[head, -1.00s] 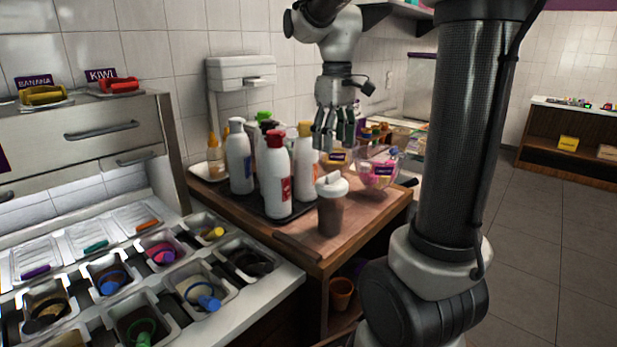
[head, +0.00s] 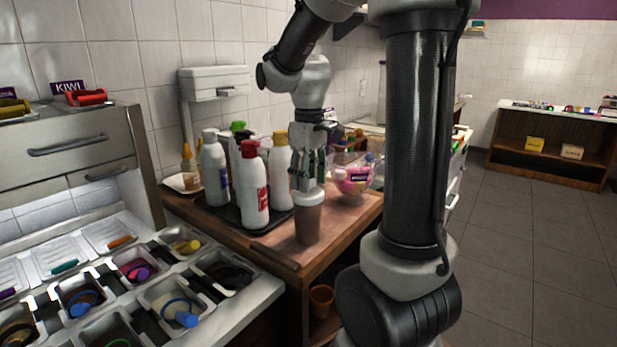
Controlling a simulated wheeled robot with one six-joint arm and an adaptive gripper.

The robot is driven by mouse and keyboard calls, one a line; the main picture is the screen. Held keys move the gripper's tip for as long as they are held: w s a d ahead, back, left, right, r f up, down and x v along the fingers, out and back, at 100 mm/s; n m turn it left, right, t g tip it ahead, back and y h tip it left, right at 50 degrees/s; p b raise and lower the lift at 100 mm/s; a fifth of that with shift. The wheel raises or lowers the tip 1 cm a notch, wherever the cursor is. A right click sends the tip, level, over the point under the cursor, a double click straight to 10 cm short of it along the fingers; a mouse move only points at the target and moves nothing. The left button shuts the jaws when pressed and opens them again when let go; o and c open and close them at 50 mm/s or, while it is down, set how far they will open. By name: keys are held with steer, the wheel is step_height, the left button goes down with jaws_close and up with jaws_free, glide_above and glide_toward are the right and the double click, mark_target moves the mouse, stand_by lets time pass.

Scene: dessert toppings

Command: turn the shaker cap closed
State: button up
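The shaker (head: 308,222) stands upright near the front of the wooden counter, with a brown body and a white cap (head: 309,198). My gripper (head: 308,182) points straight down over it. Its fingers come down on both sides of the cap's raised top, and a white part shows between them. The fingers hide much of the top of the cap. I cannot tell whether they touch or squeeze it, or how the cap is turned.
Several sauce bottles stand on a dark tray just left of the shaker, the red-capped bottle (head: 254,185) nearest. A clear bowl (head: 352,182) with pink contents is behind it to the right. Topping bins (head: 168,298) fill the lower left.

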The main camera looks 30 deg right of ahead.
steer(key=c, duration=0.4)
steer(key=shift+m, duration=1.5)
steer(key=o, duration=1)
step_height(320, 180, up, 12)
